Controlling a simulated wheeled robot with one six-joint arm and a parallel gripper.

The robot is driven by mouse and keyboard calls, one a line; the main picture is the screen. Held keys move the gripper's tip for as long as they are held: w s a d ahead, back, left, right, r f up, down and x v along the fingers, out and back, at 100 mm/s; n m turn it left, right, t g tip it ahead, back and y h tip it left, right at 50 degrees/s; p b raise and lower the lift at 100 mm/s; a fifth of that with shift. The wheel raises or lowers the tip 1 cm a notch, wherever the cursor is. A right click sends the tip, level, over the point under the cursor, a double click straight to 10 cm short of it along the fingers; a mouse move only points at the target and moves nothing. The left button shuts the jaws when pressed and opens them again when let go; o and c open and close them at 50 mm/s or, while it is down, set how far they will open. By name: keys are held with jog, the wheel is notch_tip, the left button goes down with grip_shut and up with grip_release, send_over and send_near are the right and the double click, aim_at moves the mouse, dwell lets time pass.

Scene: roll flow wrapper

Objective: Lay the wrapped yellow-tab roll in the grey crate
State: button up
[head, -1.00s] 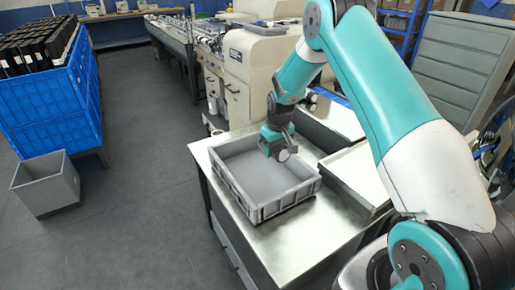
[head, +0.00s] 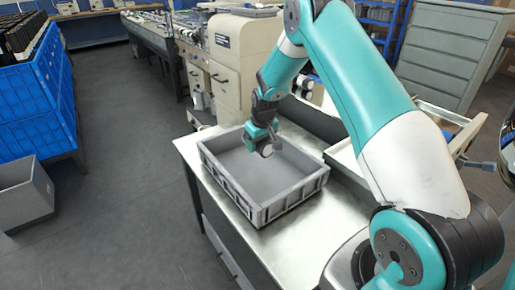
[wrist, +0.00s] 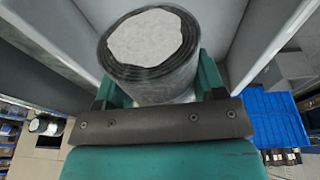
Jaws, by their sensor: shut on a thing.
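My gripper (head: 262,138) is over the far part of the grey crate (head: 228,184), which stands on the metal table. In the wrist view my gripper (wrist: 160,92) is shut on a roll (wrist: 165,78) with a pale round end and dark, shiny wrapped sides. The roll sits between the teal fingers. In the head view only a small dark round end of the roll (head: 267,150) shows below the fingers. No yellow tab shows. Pale grey crate walls (wrist: 272,28) flank the roll in the wrist view. I cannot tell whether the roll touches the crate floor.
The metal table (head: 300,222) has bare room in front of the crate. A shallow tray (head: 345,165) lies to its right. A cream machine (head: 240,55) stands behind.

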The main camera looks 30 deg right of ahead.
aim_at(265, 142)
jog(key=shift+s+b+x, duration=0.3)
jog(key=shift+b+x, duration=0.7)
jog(key=shift+x, duration=0.45)
jog(key=shift+s+b+x, duration=0.3)
jog(key=shift+b+x, duration=0.65)
jog(key=shift+x, duration=0.5)
jog(key=shift+s+b+x, duration=0.3)
jog(key=shift+b+x, duration=0.7)
jog(key=shift+x, duration=0.45)
jog(key=shift+a+f+b, duration=0.15)
jog(key=shift+f+b, duration=0.3)
jog(key=shift+f, duration=0.45)
jog(key=o, duration=1.2)
jog(key=v, duration=1.6)
jog(key=shift+r, duration=0.25)
jog(key=shift+s+r, duration=0.15)
jog(key=shift+r, duration=0.3)
